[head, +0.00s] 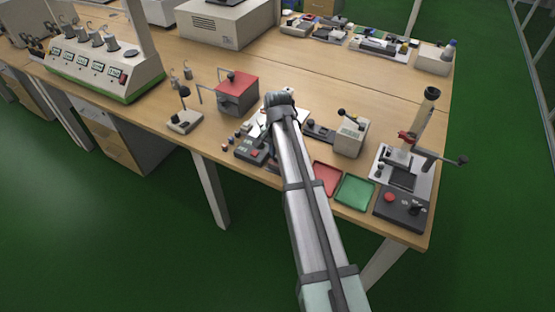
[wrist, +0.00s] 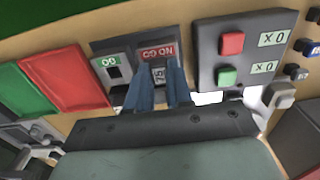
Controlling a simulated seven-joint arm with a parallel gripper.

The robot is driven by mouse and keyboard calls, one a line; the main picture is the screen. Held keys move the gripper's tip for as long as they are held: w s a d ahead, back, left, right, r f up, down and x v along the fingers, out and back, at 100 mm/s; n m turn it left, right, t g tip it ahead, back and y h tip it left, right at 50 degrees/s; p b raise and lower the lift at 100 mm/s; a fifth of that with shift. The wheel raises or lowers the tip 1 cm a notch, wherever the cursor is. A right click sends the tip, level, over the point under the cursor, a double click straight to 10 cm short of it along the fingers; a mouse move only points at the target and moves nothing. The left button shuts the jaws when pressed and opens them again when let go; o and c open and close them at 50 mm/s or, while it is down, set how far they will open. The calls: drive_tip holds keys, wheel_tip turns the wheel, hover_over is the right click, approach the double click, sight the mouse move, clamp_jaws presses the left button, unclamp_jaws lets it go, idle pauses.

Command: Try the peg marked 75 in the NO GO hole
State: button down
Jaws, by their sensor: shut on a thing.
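In the wrist view, my gripper (wrist: 160,70) is shut on the peg marked 75 (wrist: 158,74). The peg's pale marked face shows between the two blue fingers. The fingers and peg are over the NO GO side of a dark gauge block (wrist: 99,47), just below its red NO GO label (wrist: 158,51). The NO GO hole is hidden behind the peg and fingers, so I cannot tell how deep the peg sits. The GO hole (wrist: 115,73) shows empty beside its green GO label (wrist: 108,62). In the head view, my arm hides the gripper and block.
A box with red and green buttons (wrist: 205,55) stands right of the block in the wrist view. A red tray (wrist: 68,78) and a green tray (wrist: 24,88) lie to the left. Several small pegs (head: 240,134) stand near the button box in the head view.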

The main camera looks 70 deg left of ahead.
drive_tip(key=shift+r, duration=1.4)
drive_tip(key=shift+r, duration=1.95)
drive_tip(key=shift+w, duration=0.1)
